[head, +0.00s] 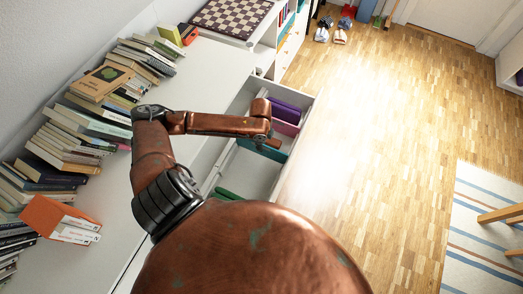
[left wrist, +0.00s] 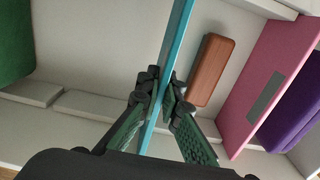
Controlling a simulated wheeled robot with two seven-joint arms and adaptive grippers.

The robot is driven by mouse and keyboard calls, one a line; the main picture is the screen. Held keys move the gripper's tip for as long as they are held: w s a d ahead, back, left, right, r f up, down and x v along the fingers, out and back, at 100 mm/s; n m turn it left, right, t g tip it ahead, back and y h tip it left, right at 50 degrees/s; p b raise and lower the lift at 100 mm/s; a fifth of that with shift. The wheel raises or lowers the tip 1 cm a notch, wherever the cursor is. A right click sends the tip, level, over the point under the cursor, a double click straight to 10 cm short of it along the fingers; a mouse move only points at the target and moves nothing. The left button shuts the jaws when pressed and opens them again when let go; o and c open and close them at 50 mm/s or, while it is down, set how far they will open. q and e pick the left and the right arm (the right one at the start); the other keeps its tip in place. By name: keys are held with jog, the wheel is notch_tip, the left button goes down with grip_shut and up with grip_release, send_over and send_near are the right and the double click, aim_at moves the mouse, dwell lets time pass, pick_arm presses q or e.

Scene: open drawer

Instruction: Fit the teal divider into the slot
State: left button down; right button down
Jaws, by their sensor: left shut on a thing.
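The teal divider (head: 262,150) is a thin upright panel over the open drawer (head: 225,178). My left gripper (head: 268,140) reaches down over the drawer from the left. In the left wrist view its two fingers (left wrist: 160,98) are shut on the teal divider (left wrist: 178,35), one on each side. The divider runs between the fingers, with the drawer floor (left wrist: 110,40) behind it. Pale strips with gaps between them (left wrist: 90,104) line the drawer wall. I cannot tell which gap is the slot, or whether the divider touches the drawer. My right gripper is not in view.
Inside the drawer, a brown box (left wrist: 208,70) lies beside the divider, then a pink divider (left wrist: 268,65) and purple items (left wrist: 292,118). A green item (left wrist: 14,40) lies at the other end. Books (head: 100,83) crowd the white top (head: 208,72) along the wall.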

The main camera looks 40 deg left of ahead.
pick_arm(q)
notch_tip(320, 180, down, 4)
jog(key=shift+b, duration=0.5)
jog(key=shift+r, duration=0.1)
jog(key=c, duration=2.1)
grip_release()
notch_tip(320, 180, up, 11)
jog(key=p, duration=0.3)
jog(key=shift+r+p, duration=0.1)
jog(key=shift+p, duration=0.2)
jog(key=shift+r, duration=0.4)
jog(key=shift+s, duration=0.1)
